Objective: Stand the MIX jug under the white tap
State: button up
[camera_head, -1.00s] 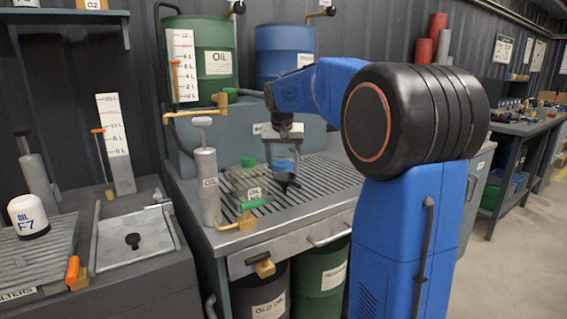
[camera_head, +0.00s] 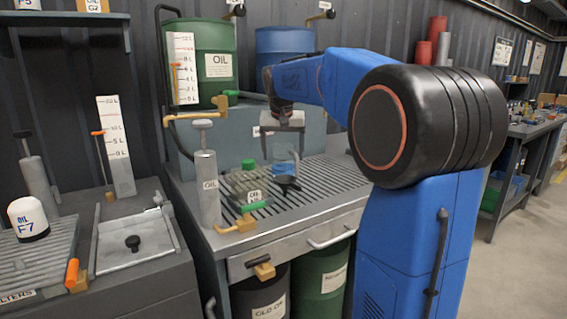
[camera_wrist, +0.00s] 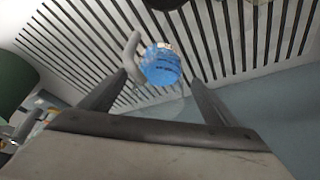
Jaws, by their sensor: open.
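In the wrist view my gripper (camera_wrist: 158,78) has a finger on each side, neither visibly touching the jug. I cannot make out a white tap in either view.
A grey oil pump (camera_head: 206,190) stands left on the slatted bench (camera_head: 325,185). A brass tap with a green handle (camera_head: 218,102) reaches out beneath the green oil drum (camera_head: 208,50). A blue drum (camera_head: 284,45) stands behind my gripper. Bare slats lie right of the jug.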

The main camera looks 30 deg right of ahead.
jog(key=v, duration=0.6)
jog(key=shift+r, duration=0.3)
jog(key=shift+s, duration=0.1)
